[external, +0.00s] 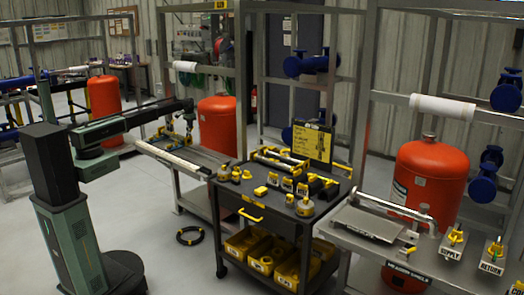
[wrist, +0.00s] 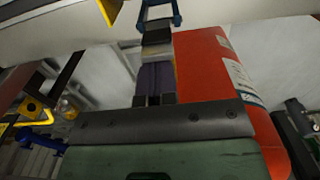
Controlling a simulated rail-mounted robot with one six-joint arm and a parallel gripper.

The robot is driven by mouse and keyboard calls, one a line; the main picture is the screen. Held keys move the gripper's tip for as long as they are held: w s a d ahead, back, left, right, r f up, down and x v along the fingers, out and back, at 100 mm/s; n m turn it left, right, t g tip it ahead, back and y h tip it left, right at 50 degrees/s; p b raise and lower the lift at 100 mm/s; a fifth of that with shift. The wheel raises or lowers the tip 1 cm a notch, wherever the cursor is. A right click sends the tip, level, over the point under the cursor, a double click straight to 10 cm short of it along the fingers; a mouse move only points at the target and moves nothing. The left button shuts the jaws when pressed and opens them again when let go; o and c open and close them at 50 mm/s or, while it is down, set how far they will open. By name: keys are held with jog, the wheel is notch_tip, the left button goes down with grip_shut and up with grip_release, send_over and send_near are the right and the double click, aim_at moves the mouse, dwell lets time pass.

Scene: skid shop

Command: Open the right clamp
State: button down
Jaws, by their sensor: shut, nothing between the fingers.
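My gripper (external: 189,137) hangs at the end of my outstretched arm, over the bench (external: 207,207) in front of the middle orange tank. It is shut and empty. In the wrist view, a yellow part (wrist: 108,10) shows at the top edge and a blue U-shaped piece (wrist: 158,14) at top centre. The orange tank (wrist: 215,90) is close on the right.
A dark cart (external: 240,238) with yellow bins and tools stands right of the bench. Another bench (external: 350,245) with a plate, a curved bar and labelled yellow parts is at far right.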

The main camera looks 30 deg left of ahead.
notch_tip(320, 180, up, 6)
jog(key=p, duration=0.5)
jog(key=shift+s+a+r, duration=0.2)
jog(key=shift+s+r, duration=0.05)
jog(key=shift+s, duration=0.2)
jog(key=s+a+n, duration=0.1)
jog(key=s+n, duration=0.1)
jog(key=s, duration=4)
jog(key=shift+a, duration=0.3)
